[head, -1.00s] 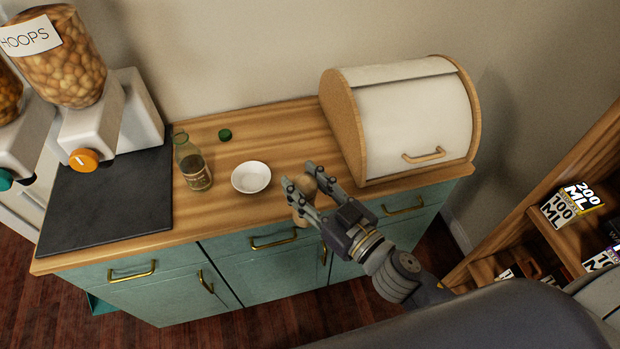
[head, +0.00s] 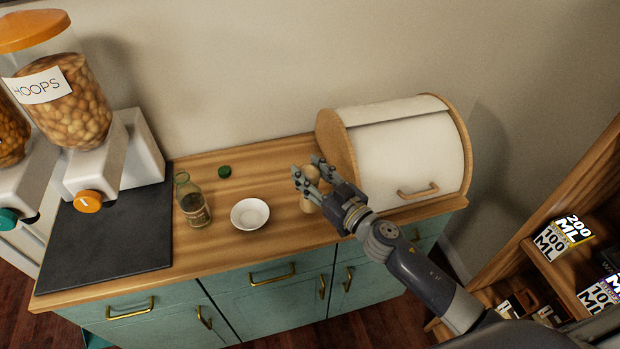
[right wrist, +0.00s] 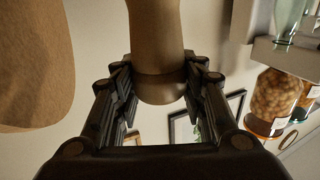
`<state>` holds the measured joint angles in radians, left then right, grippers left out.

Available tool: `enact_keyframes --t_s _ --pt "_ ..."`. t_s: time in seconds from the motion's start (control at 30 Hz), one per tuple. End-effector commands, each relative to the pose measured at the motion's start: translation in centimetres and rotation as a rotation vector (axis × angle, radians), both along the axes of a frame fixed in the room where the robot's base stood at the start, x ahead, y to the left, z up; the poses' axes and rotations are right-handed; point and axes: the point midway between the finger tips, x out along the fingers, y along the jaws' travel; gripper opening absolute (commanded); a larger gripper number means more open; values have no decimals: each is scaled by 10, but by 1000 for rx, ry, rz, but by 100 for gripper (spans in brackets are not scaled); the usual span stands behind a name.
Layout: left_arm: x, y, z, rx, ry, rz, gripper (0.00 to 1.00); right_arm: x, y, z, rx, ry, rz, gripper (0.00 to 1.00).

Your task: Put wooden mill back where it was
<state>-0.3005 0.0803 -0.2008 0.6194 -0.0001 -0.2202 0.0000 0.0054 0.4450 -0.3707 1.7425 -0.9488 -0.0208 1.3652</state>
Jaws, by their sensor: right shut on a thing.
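The wooden mill (head: 309,190) is a light brown turned piece, held upright or nearly so between the fingers of my right gripper (head: 312,178). In the head view it is over the wooden counter, just left of the bread box; I cannot tell whether its base touches the counter. In the right wrist view the mill (right wrist: 158,45) fills the space between both fingers (right wrist: 160,88), which are shut on it. Part of it is hidden by the fingers in the head view. My left gripper is not in view.
The bread box (head: 400,150) stands close to the right of the mill. A white bowl (head: 250,214), a glass bottle (head: 193,203) and a green cap (head: 224,172) are to the left. Cereal dispensers (head: 75,120) stand at far left. The counter (head: 265,180) behind the bowl is clear.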

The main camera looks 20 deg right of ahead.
Motion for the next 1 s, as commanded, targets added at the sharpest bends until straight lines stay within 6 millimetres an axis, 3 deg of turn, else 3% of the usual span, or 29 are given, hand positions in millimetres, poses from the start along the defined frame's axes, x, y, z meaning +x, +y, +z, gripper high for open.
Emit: enact_keyframes --t_s 0.1,0.2,0.3,0.77,0.8,0.9,1.0 --pt "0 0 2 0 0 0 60 12 -4 1 1 -2 -2 0" --pt "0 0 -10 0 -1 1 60 9 -2 -22 6 4 -3 0" --pt "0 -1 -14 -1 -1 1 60 9 -2 -32 4 0 -3 0" --pt "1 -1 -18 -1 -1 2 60 9 -2 -39 1 -1 -1 0" --pt "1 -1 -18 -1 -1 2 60 8 -3 -40 1 1 -1 41" --pt "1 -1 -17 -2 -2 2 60 8 -3 -39 0 1 -1 59" --pt "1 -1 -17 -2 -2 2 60 8 -2 -39 0 1 -1 59"
